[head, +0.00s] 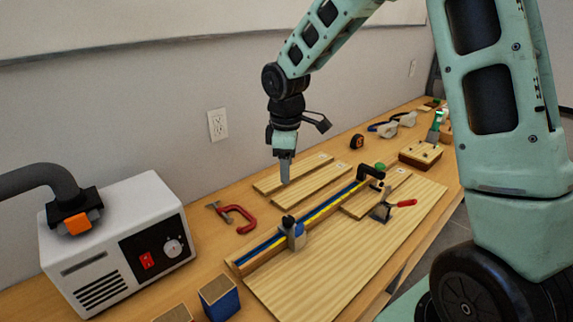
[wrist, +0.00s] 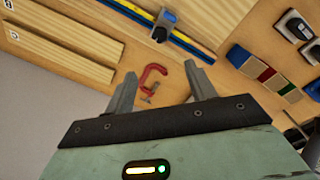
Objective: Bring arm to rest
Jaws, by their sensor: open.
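My gripper (head: 286,168) hangs down over the workbench (head: 216,268), above the loose wooden boards near the wall. It also shows in the wrist view (wrist: 158,84), where its two fingers stand apart with nothing between them. My arm bends up and over from the right side of the head view. A red C-clamp (head: 236,216) lies on the bench to the left of the gripper; in the wrist view the clamp (wrist: 153,76) shows beyond the fingers, on the bench surface.
A white machine (head: 150,208) with a dark hose stands at the bench's left. Small tools lie at the far end.

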